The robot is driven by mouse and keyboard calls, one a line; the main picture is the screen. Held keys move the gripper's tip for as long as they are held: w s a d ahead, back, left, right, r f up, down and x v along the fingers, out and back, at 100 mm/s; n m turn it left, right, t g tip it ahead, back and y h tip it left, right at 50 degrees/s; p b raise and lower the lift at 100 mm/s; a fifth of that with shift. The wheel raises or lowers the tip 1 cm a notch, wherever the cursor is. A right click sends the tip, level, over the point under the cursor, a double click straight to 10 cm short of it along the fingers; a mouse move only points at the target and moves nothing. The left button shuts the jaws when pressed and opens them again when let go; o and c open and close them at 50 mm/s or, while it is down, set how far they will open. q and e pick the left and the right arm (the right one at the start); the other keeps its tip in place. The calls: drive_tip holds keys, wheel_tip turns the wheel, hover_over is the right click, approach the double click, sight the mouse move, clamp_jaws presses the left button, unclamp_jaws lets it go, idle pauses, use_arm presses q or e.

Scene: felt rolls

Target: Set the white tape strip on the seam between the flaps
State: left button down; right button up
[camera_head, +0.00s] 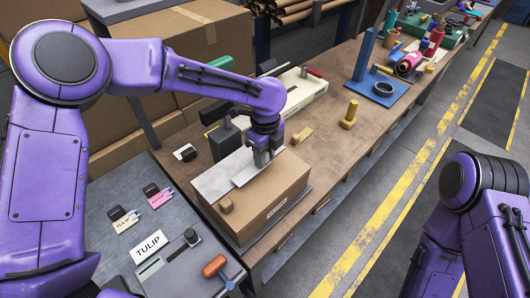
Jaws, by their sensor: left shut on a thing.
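The cardboard box (262,205) stands on the bench with a white label on its front side. Its top carries a flat pale grey-white piece (213,183) at the left. A lighter white strip (243,169) lies at or just above the top, running up to my left gripper (262,160). My left gripper points down over the box top and is shut on the white strip. I cannot tell whether the strip touches the flaps. The seam is largely hidden by the strip and gripper. My right arm shows at the lower right; its gripper is out of view.
A grey table (105,258) at left holds a TULIP card (149,246) and an orange-headed tool (214,266). A wooden peg (349,115) and a blue stand (376,92) are further along the bench.

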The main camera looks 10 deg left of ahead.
use_arm(q)
drive_tip(key=shift+w+f, duration=0.1)
drive_tip(key=shift+f, duration=0.2)
drive_tip(key=c, duration=0.7)
unclamp_jaws()
drive_tip(key=shift+o, duration=0.2)
drive_tip(key=shift+r, duration=0.1)
wheel_tip(320, 180, up, 10)
drive_tip(key=shift+r+b, duration=0.2)
drive_tip(key=shift+b, duration=0.45)
